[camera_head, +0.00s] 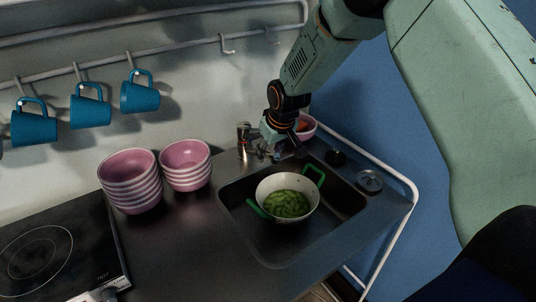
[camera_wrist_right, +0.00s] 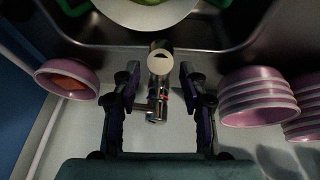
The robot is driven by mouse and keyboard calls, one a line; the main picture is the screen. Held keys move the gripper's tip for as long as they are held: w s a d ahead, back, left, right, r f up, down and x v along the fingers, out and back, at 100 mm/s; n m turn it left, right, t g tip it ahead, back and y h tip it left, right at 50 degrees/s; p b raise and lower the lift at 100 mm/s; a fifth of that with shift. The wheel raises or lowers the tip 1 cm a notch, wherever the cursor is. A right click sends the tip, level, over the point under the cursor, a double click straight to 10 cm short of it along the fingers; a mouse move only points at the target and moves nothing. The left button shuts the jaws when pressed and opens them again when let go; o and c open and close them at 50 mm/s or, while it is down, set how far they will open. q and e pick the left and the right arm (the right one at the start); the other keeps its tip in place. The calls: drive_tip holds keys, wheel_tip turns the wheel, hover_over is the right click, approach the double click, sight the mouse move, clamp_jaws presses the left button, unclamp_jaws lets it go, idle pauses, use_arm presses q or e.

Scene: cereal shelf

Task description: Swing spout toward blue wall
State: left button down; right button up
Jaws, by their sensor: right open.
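The metal faucet (camera_head: 243,137) stands behind the sink; in the head view its spout is largely hidden by my right gripper (camera_head: 270,150). In the right wrist view the spout (camera_wrist_right: 160,60) lies between the two open fingers of my right gripper (camera_wrist_right: 158,76), with a gap on each side. There the spout points up the picture toward the sink and pot. The blue wall (camera_head: 400,140) is on the right in the head view and at the left edge of the right wrist view (camera_wrist_right: 14,100). My left gripper is not in view.
A white pot (camera_head: 287,213) with green handles and green contents sits in the sink (camera_head: 240,228). Stacked pink bowls (camera_head: 130,182) stand left of the faucet. A pink bowl (camera_wrist_right: 66,78) with orange contents stands on the blue wall side. Blue mugs (camera_head: 90,110) hang from a rail.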

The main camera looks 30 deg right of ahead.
drive_tip(key=shift+x, duration=1.55)
drive_tip(key=shift+r, duration=0.1)
drive_tip(key=shift+s+r, duration=0.1)
drive_tip(key=shift+c, duration=0.4)
drive_tip(key=c, duration=0.4)
clamp_jaws()
